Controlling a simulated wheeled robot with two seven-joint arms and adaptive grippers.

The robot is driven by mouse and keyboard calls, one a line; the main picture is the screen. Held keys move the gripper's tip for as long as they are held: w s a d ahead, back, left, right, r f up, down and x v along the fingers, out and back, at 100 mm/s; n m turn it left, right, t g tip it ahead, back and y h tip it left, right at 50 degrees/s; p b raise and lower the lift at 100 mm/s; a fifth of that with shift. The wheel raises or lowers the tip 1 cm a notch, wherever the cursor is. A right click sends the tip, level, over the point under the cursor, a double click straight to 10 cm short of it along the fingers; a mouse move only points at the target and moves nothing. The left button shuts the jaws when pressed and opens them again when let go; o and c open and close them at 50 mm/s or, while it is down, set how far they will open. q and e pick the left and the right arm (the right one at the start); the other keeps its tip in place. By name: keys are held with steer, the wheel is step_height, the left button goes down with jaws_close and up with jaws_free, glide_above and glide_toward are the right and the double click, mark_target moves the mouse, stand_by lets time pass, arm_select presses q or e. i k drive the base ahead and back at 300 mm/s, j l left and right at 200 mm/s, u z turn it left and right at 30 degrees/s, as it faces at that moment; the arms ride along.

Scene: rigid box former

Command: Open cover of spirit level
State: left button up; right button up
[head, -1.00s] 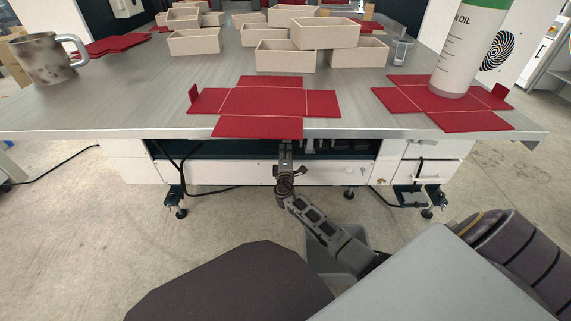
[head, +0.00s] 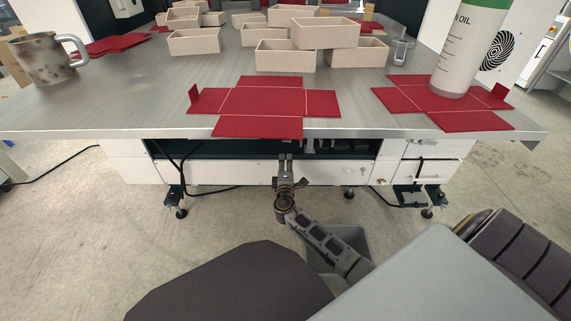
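My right gripper (head: 285,158) is in front of the white front panel (head: 228,172) of the machine, below the table edge. Its two slim fingers point away from me and lie close together. I cannot tell whether they are parted or closed, or whether they touch the panel. I see nothing held between them. I cannot make out a spirit level or its cover; a small round brass-coloured fitting (head: 381,181) sits at the right of the panel. My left gripper is out of view.
The metal table (head: 130,110) above carries flat red box blanks (head: 262,102), beige boxes (head: 285,58), a speckled mug (head: 42,58) and a white oil bottle (head: 465,45). Black cables (head: 182,165) hang at the left.

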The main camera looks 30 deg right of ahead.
mark_target(418, 198)
steer(key=z, duration=2.4)
steer(key=i+l+u, duration=0.1)
